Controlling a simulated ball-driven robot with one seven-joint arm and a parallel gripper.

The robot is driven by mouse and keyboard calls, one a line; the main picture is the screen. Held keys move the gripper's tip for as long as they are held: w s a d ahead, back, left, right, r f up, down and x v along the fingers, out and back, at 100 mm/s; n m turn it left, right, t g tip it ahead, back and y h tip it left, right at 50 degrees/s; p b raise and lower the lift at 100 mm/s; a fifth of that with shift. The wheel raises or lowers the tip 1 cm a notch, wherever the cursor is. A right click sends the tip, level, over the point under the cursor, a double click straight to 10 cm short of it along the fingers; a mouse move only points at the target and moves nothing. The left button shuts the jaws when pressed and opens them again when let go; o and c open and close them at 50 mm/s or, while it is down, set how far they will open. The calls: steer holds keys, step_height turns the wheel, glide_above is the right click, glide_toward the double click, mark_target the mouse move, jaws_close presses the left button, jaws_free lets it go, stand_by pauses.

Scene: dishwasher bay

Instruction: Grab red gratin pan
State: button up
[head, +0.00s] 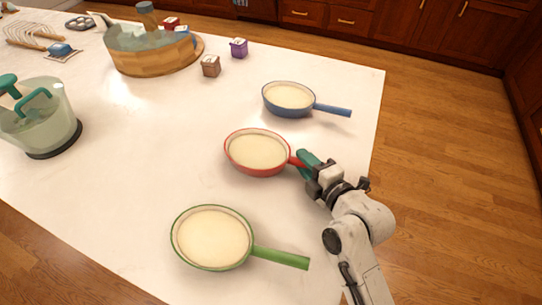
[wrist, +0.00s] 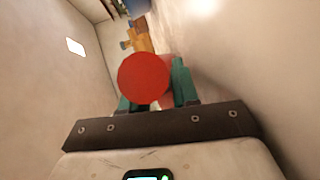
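The red gratin pan (head: 257,152), with a cream inside, sits flat on the white counter in the head view, its handle pointing right toward my gripper. My gripper (head: 307,160) is at the handle's outer end, its teal fingers on either side of it. In the wrist view, the red round handle end (wrist: 144,78) shows between the teal fingers of my gripper (wrist: 160,92), which are close together around it. The handle end hides part of the left finger, so the contact there is partly hidden.
A blue pan (head: 289,97) lies behind the red one and a green pan (head: 212,238) in front, handles toward the right. A wooden basin (head: 155,58), small boxes and a clear pot (head: 40,122) stand farther left. The counter's right edge is near my arm.

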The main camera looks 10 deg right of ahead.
jaws_close()
steer(key=shift+r, duration=0.1)
stand_by(0.3)
